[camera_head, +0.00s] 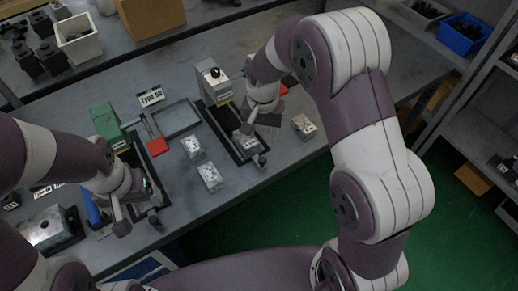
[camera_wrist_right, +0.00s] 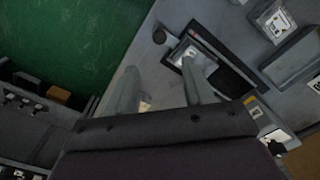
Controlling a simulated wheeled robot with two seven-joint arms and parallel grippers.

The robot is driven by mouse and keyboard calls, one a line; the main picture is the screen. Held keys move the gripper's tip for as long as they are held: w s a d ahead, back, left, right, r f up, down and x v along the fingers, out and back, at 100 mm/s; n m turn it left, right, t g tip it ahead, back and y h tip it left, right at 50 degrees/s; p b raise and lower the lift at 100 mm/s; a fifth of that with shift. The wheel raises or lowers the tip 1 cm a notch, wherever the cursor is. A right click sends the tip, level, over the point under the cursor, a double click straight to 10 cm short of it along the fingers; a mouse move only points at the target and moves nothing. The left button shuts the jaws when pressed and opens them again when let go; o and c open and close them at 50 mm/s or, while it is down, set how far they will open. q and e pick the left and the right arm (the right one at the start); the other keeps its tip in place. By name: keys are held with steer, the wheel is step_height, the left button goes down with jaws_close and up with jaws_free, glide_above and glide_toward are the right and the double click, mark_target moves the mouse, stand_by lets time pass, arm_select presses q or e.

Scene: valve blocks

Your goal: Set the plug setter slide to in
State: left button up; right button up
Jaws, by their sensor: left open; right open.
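Two bench devices are in the head view, and no readable label tells which is the plug setter. One has a grey upright housing (camera_head: 214,88) with a black knob on top and a long black base (camera_head: 222,138) running toward the front edge. A silver block (camera_head: 248,144) sits near the base's front end, with a dark round knob (camera_head: 260,160) beyond it. My right gripper (camera_head: 258,127) is open over this end; in the wrist view its fingers (camera_wrist_right: 160,68) are apart beside the silver block (camera_wrist_right: 186,54). The other device has a green housing (camera_head: 105,121). My left gripper (camera_head: 138,217) is open near its front.
Small silver valve blocks (camera_head: 210,177) lie left of the black base, and another block (camera_head: 304,126) lies right of it. A blue bin (camera_head: 463,33) stands on the right shelf.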

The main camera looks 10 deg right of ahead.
mark_target(262, 159)
step_height(262, 159, down, 11)
steer(key=shift+f+p, duration=0.1)
steer(key=shift+p, duration=0.4)
steer(key=shift+f, duration=0.35)
